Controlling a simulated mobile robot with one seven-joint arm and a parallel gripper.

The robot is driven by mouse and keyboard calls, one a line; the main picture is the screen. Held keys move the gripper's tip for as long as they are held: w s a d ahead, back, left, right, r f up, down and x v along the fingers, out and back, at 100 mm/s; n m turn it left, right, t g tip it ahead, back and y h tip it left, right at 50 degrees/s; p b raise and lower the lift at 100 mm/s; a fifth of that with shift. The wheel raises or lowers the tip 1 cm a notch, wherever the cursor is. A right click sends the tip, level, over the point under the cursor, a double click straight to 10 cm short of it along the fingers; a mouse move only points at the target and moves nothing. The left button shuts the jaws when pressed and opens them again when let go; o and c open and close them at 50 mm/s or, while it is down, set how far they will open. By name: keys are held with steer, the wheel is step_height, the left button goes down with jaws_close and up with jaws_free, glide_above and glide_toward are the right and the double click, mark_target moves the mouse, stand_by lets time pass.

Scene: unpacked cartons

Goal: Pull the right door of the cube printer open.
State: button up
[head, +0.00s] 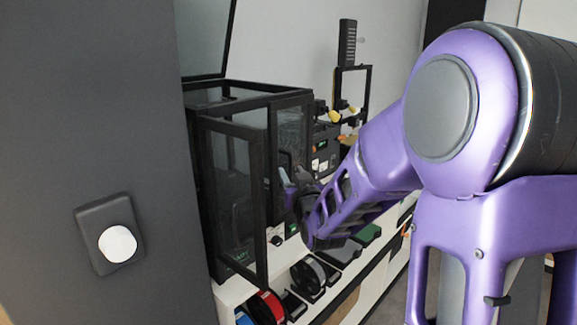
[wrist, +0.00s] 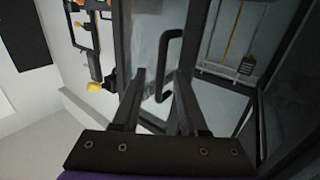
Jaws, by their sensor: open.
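The cube printer (head: 262,101) is a black-framed box with clear panels on the white counter in the head view. One glazed door (head: 256,215), on the near left side, stands swung outward. The right door (wrist: 146,45) shows in the wrist view as a clear panel with a dark frame and a black bar handle (wrist: 164,62). My gripper (wrist: 161,78) is open, its two fingers pointing at the door, with the lower part of the handle appearing between them. I cannot tell whether they touch it.
A second printer (head: 327,145) with a tall frame stands behind. A dark grey wall (head: 90,120) with a switch fills the left. The printer's interior shows at right in the wrist view.

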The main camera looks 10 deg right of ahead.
steer(key=shift+w, duration=0.25)
jaws_close()
stand_by(1.4)
